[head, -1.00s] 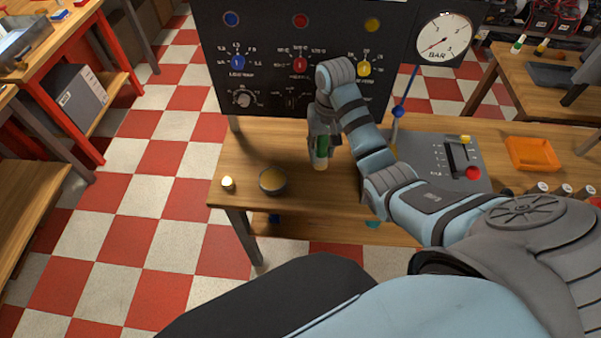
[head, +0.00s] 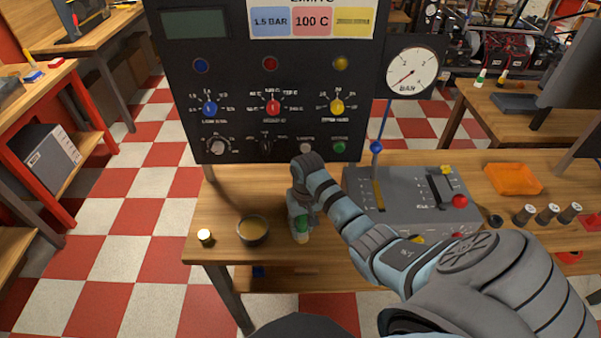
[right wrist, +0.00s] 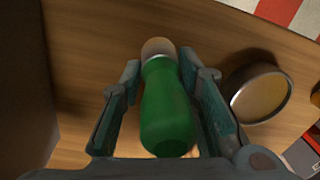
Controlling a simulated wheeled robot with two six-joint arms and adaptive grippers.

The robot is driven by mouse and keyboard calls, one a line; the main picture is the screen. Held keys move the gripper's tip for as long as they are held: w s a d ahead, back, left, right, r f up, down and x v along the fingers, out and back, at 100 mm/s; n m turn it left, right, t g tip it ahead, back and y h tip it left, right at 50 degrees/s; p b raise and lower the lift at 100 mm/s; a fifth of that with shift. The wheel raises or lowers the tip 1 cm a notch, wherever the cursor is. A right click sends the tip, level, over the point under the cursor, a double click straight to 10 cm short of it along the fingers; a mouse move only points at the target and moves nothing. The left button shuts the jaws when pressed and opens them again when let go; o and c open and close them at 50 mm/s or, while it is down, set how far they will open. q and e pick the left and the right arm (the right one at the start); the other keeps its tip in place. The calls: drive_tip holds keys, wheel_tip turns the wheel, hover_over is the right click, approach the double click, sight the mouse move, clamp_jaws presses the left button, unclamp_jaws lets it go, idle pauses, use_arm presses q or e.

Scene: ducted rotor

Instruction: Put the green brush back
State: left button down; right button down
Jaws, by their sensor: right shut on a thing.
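The green brush (head: 301,224) is in my right gripper (head: 299,210), over the front left part of the wooden table, just right of a bowl. In the right wrist view the brush's green handle (right wrist: 167,110) lies between the two fingers (right wrist: 165,85), with its pale tip pointing away from the wrist toward the wood. The gripper is shut on the handle. I cannot tell whether the tip touches the table. My left gripper is not in view.
A black control panel (head: 270,130) rises behind.

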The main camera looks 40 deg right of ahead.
drive_tip(key=shift+s+a+r, duration=0.1)
drive_tip(key=shift+r, duration=0.05)
drive_tip(key=c, duration=1.2)
unclamp_jaws()
drive_tip(key=shift+w+f, duration=0.2)
drive_tip(key=shift+f, duration=0.05)
drive_tip(key=shift+r, duration=0.1)
drive_tip(key=shift+s+r+p, duration=0.1)
drive_tip(key=shift+r+p, duration=0.25)
drive_tip(key=r, duration=0.4)
drive_tip(key=r+p, duration=0.1)
drive_tip(key=r, duration=0.2)
drive_tip(key=r+p, duration=0.1)
drive_tip(key=r, duration=0.3)
drive_tip(key=shift+d+r, duration=0.35)
drive_tip(key=shift+d, duration=0.05)
drive_tip(key=shift+f, duration=0.15)
